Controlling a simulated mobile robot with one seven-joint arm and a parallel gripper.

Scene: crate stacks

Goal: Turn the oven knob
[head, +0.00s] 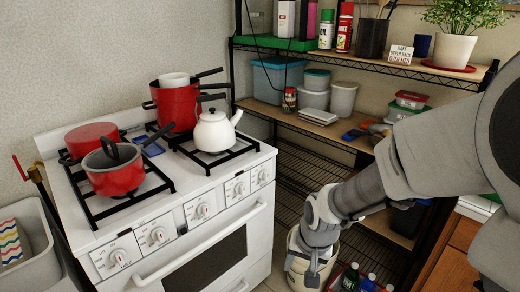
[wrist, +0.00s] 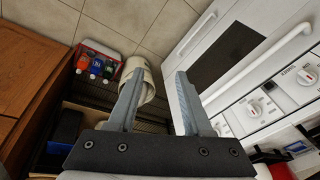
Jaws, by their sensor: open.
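The white oven (head: 215,255) stands at the left in the head view. Several white knobs line its sloped front panel, among them a left knob (head: 157,236), a middle knob (head: 203,210) and a right knob (head: 262,176). In the wrist view, a knob (wrist: 255,108) shows on the panel at the right, beside the long white oven handle (wrist: 258,65). My gripper (wrist: 160,74) is open and empty, its fingers apart from the knobs and pointing past the oven front. In the head view it is low, right of the oven, its fingertips hard to make out.
Red pots (head: 116,176) and a white kettle (head: 214,131) stand on the stovetop. A wire shelf (head: 300,160) with containers is right of the oven. A beige bin (wrist: 150,85) and a crate of bottles (wrist: 97,62) are on the floor near my gripper.

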